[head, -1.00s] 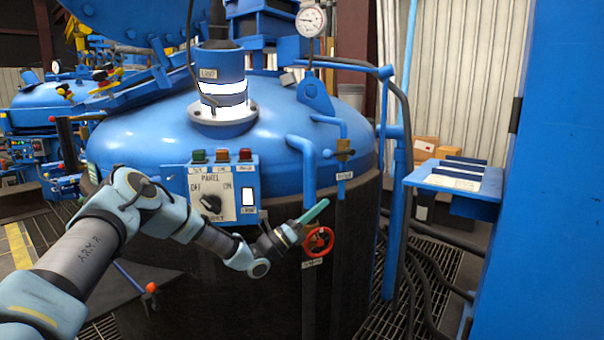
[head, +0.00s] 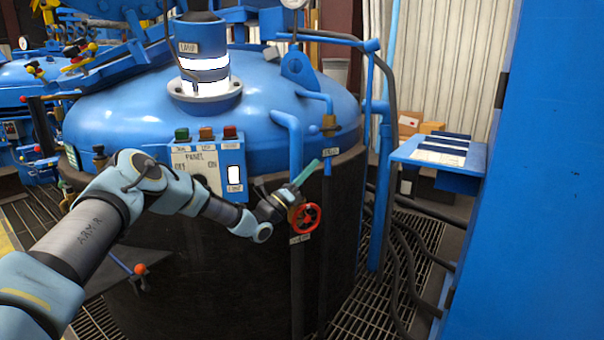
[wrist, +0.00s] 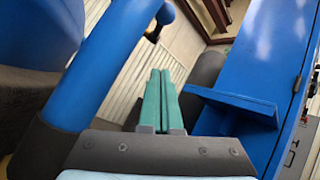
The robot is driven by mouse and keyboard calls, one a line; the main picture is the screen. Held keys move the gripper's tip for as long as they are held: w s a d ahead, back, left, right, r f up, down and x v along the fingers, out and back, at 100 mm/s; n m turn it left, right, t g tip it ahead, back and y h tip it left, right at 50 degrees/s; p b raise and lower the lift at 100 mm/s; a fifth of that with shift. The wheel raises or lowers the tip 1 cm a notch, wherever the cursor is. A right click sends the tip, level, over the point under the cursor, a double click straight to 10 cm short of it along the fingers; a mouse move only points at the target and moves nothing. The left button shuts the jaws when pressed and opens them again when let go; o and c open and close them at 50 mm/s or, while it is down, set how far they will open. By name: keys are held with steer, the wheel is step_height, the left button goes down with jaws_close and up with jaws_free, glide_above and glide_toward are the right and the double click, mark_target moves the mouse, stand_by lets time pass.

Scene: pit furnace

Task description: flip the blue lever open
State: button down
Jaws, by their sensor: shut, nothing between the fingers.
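My gripper (head: 308,172) has teal fingers, shut together and empty, pointing up and right in front of the furnace (head: 260,100). The fingers fill the middle of the wrist view (wrist: 162,100). A brass valve (head: 329,124) sits on a thin bent blue pipe just above and right of the fingertips. A short blue piece (head: 327,168) hangs below it, close to the fingertips in the picture; I cannot tell whether this is the blue lever. Contact with it cannot be told. No other blue lever stands out clearly.
A red handwheel (head: 305,217) is just below my gripper. A thick blue pipe (head: 290,150) runs down beside it and may be the one at left in the wrist view. The control panel (head: 207,165) is to the left, a blue shelf (head: 438,155) to the right.

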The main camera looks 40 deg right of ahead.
mark_target(325, 129)
step_height(325, 129, up, 6)
steer(key=w+d+p, duration=0.1)
steer(key=d+p, duration=0.1)
steer(key=shift+w+d, duration=0.2)
steer(key=shift+w, duration=0.15)
steer(key=shift+f, duration=0.1)
steer(key=shift+w, duration=0.1)
steer(key=shift+a+r+y, duration=0.15)
steer(key=shift+r+y, duration=0.15)
